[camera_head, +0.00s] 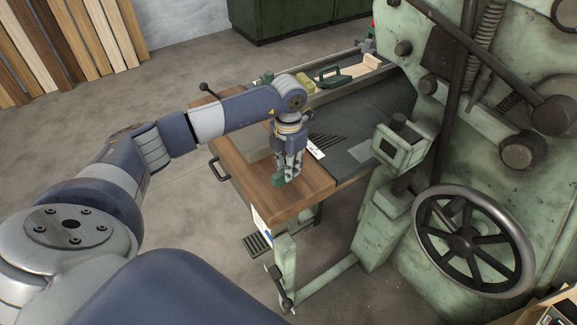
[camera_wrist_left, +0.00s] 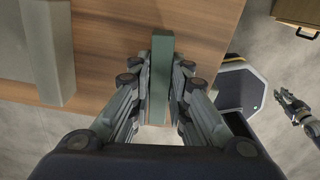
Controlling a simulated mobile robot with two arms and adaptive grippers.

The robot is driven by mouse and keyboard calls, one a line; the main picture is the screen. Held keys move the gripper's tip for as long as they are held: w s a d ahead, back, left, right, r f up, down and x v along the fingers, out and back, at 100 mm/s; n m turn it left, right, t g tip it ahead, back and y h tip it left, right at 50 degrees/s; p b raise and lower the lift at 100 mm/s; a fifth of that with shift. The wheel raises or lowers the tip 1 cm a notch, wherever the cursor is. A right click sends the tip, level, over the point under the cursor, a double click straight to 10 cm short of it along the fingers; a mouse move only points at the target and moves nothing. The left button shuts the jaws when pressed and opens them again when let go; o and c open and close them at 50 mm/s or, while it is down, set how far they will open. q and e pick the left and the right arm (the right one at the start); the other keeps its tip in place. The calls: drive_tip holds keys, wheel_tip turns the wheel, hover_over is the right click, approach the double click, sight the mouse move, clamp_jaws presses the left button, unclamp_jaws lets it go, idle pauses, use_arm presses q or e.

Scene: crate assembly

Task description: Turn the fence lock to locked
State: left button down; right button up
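My left gripper (camera_head: 284,178) points down at the front of the wooden table top (camera_head: 250,185). Its fingers lie along both sides of a green bar (camera_wrist_left: 162,70) and look closed on it. The bar's green end (camera_head: 278,181) also shows at the fingertips in the head view. It may be the fence lock, but no locked or unlocked marking is readable. A grey bar (camera_wrist_left: 47,50) lies on the wood to the left in the wrist view. My right gripper (camera_wrist_left: 288,100) shows small at the right of the wrist view, apart from the table; its opening is unclear.
The green machine with a handwheel (camera_head: 474,241) stands to the right of the table. A black-knobbed lever (camera_head: 204,87) rises behind the wood. A green-handled tool (camera_head: 332,76) lies on the far ledge. Open floor (camera_head: 180,215) lies to the left.

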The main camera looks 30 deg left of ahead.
use_arm(q)
drive_tip(key=shift+f+m+b, duration=0.15)
drive_tip(key=shift+m+b, duration=0.35)
drive_tip(key=shift+b, duration=0.25)
drive_tip(key=shift+m, duration=0.3)
drive_tip(key=shift+r, duration=0.2)
drive_tip(key=c, duration=1.5)
unclamp_jaws()
wheel_tip(320, 180, up, 12)
